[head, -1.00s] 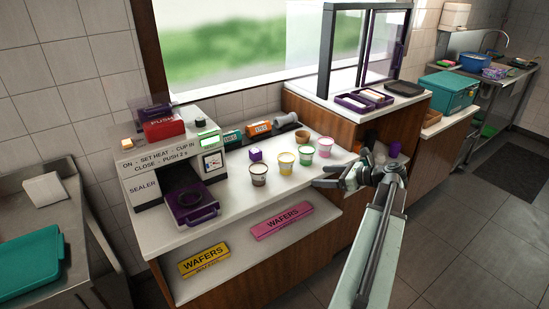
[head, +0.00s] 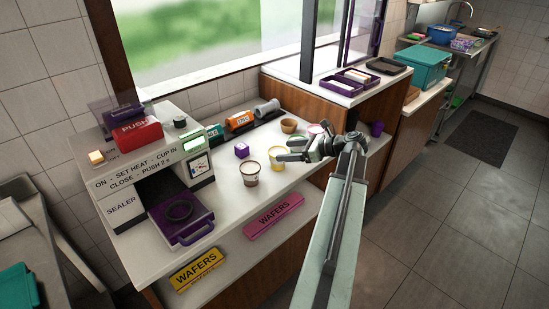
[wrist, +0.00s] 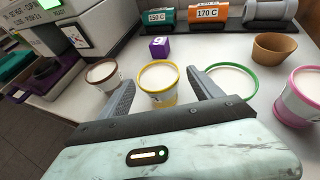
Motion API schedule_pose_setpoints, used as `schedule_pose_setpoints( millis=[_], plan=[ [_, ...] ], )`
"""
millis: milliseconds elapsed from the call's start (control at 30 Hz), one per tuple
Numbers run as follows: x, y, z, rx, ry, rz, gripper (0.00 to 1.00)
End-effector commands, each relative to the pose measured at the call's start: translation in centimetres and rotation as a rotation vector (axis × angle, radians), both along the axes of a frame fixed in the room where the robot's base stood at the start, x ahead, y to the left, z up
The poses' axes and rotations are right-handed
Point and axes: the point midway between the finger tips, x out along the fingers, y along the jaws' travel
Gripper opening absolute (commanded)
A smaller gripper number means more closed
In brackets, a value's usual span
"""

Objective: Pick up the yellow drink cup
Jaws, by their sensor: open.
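The yellow drink cup (head: 277,160) stands upright on the white counter in the head view, a pale cup with a yellow rim. In the wrist view the yellow cup (wrist: 158,84) stands just beyond and between the two fingers. My gripper (head: 279,149) is open and empty; its fingers (wrist: 163,88) lie either side of the cup in that picture. I cannot tell whether they touch it. The gripper body hides the cup's lower part in the wrist view.
A brown-rimmed cup (wrist: 103,75) stands left of the left finger. A green-rimmed cup (wrist: 232,79) stands close to the right finger, with a pink cup (wrist: 298,98) further right. A purple cube (wrist: 159,46) sits behind. The sealer (head: 150,165) stands at the counter's left.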

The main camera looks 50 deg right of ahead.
Motion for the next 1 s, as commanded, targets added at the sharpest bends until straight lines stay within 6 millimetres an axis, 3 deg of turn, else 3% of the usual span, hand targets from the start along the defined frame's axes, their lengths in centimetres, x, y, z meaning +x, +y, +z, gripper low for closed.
schedule_pose_setpoints(
  millis=[167,367,633,833,867,1000],
  plan=[
    [1.9,0.7,-1.2,0.000,0.000,0.003,0.75],
    [2.7,1.1,-1.6,0.000,0.000,0.002,0.75],
    [6.2,2.6,-3.6,0.000,0.000,0.003,0.75],
    [6.4,2.7,-3.4,0.000,0.000,0.002,0.75],
    [6.4,2.7,-3.4,0.000,0.000,0.002,0.72],
    [6.4,2.7,-3.4,0.000,0.000,0.003,0.33]
  ],
)
